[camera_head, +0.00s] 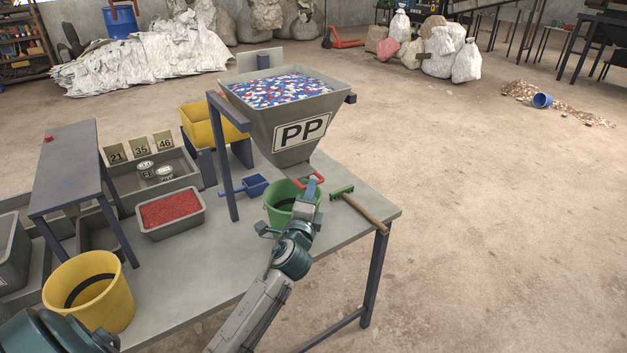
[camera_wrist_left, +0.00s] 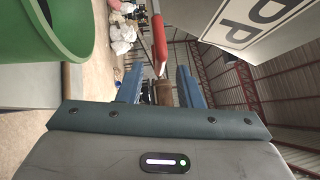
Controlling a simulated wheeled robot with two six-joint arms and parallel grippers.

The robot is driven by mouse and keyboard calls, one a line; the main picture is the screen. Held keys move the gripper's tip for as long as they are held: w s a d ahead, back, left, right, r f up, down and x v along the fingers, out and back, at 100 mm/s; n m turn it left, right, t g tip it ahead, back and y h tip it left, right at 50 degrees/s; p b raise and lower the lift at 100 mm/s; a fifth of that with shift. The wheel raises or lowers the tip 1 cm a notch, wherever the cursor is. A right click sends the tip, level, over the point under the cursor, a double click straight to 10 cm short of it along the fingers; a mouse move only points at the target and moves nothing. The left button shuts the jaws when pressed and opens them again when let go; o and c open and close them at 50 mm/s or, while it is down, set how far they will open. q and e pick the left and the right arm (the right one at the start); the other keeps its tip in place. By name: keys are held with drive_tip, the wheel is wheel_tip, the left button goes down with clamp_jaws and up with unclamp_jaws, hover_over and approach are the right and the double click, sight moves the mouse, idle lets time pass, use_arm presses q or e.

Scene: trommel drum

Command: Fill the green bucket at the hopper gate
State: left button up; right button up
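The green bucket (camera_head: 276,214) stands upright on the table under the grey PP hopper (camera_head: 292,112). The hopper is heaped with blue, white and red flakes (camera_head: 283,90). The red gate handle (camera_head: 313,180) is at the hopper's lower end. My left gripper (camera_head: 312,188) is at the handle, in front of part of the bucket. In the left wrist view, its blue fingers (camera_wrist_left: 159,78) are apart, with the red handle (camera_wrist_left: 159,38) lined up between their tips; contact cannot be told. The bucket rim (camera_wrist_left: 85,50) is at upper left there. My right gripper is not in view.
A green brush with a wooden handle (camera_head: 366,208) lies right of the bucket, and a blue scoop (camera_head: 254,186) lies left. A tray of red flakes (camera_head: 172,231), a yellow bucket (camera_head: 112,306) and a small raised stand (camera_head: 66,170) are farther left.

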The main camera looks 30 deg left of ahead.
use_arm(q)
drive_tip(key=shift+p+x, duration=0.35)
drive_tip(key=shift+x, duration=1.65)
drive_tip(key=shift+d, duration=0.1)
clamp_jaws()
